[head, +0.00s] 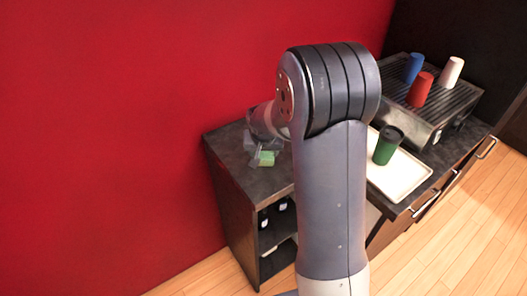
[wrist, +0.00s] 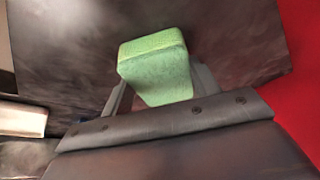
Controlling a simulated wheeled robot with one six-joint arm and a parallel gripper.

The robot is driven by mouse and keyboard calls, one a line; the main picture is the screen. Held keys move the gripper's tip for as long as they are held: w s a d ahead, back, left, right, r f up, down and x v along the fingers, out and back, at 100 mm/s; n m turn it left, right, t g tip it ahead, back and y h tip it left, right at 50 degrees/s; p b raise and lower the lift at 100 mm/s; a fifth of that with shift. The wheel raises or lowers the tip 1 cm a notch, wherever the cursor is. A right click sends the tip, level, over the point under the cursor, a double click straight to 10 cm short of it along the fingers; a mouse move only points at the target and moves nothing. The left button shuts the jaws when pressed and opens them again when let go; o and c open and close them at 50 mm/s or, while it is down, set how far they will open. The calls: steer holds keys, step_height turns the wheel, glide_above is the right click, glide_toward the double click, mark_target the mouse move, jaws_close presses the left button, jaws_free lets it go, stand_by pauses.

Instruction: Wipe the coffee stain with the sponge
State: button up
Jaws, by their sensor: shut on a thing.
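A green sponge (wrist: 157,66) is held between the fingers of my gripper (wrist: 158,88) in the wrist view. My gripper is shut on it, and the sponge sticks out past the fingers over the dark countertop (wrist: 60,50). In the head view the sponge (head: 266,158) shows small and green at the left part of the dark counter (head: 222,140), with my gripper (head: 262,150) at it. I cannot tell whether the sponge touches the counter. No coffee stain can be told apart from the mottled counter surface in either view. My arm hides the middle of the counter.
A white tray (head: 403,187) with a dark-lidded green cup (head: 386,146) stands right of my arm. Behind it, a coffee machine (head: 430,125) carries a blue cup (head: 413,67), a red cup (head: 420,90) and a white cup (head: 452,70). A red wall (head: 120,120) borders the counter's left.

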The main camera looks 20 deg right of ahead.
steer(key=r, duration=0.1)
steer(key=r+p, duration=0.1)
steer(key=shift+a+r, duration=0.3)
steer(key=shift+r, duration=0.05)
steer(key=shift+s+d+r+p, duration=0.1)
steer(key=shift+d+r+p, duration=0.2)
steer(key=shift+p, duration=0.1)
steer(key=shift+a+r+p, duration=0.15)
steer(key=shift+r+p, duration=1.35)
steer(key=shift+r, duration=1)
steer(key=shift+a+f, duration=0.1)
